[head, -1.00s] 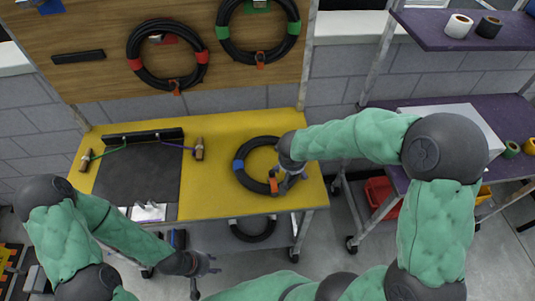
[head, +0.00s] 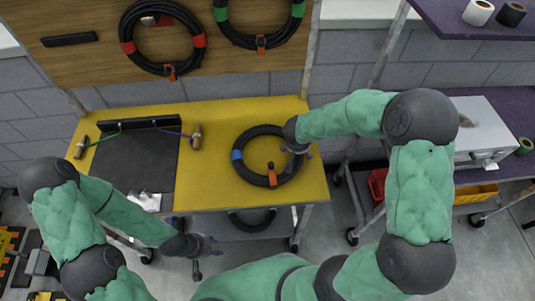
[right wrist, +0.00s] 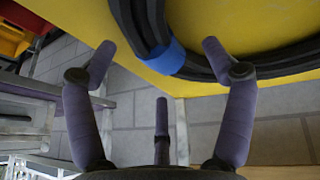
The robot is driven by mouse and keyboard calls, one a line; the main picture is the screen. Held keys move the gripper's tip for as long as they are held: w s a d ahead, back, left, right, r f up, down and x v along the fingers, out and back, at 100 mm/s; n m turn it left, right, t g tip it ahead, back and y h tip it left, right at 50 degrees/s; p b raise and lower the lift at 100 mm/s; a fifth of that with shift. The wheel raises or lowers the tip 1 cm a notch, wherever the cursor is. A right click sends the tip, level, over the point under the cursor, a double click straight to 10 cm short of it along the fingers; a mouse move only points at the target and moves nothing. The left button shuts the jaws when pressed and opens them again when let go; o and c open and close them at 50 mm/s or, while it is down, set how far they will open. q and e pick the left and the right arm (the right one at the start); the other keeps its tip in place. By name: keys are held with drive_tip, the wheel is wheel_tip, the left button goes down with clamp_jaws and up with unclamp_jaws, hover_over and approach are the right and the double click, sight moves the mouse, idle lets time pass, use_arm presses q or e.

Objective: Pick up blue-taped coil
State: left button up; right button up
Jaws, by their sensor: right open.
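The blue-taped coil (head: 250,176) is a black cable ring lying flat on the yellow tabletop (head: 215,192). Its blue tape (head: 237,154) is on the left side, and an orange clip (head: 271,173) sits at the front. My right gripper (head: 303,150) is at the coil's right edge in the head view, its fingers partly hidden by my arm. In the right wrist view the right gripper (right wrist: 160,65) is open and empty, with the coil's blue tape (right wrist: 165,57) showing beyond the fingers. My left gripper (head: 210,245) hangs in front of the table, fingers apart and empty.
A coil with red tape (head: 127,47) and one with green tape (head: 220,14) hang on the wooden board. Another coil (head: 250,226) lies below the tabletop. A dark mat (head: 135,165) covers the table's left part. A purple shelf (head: 510,110) stands right, holding a white box (head: 485,118).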

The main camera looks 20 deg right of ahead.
drive_tip(key=shift+x, duration=1.3)
drive_tip(key=c, duration=1.6)
drive_tip(key=shift+w+r, duration=0.15)
drive_tip(key=shift+r, duration=0.05)
clamp_jaws()
drive_tip(key=shift+r, duration=0.1)
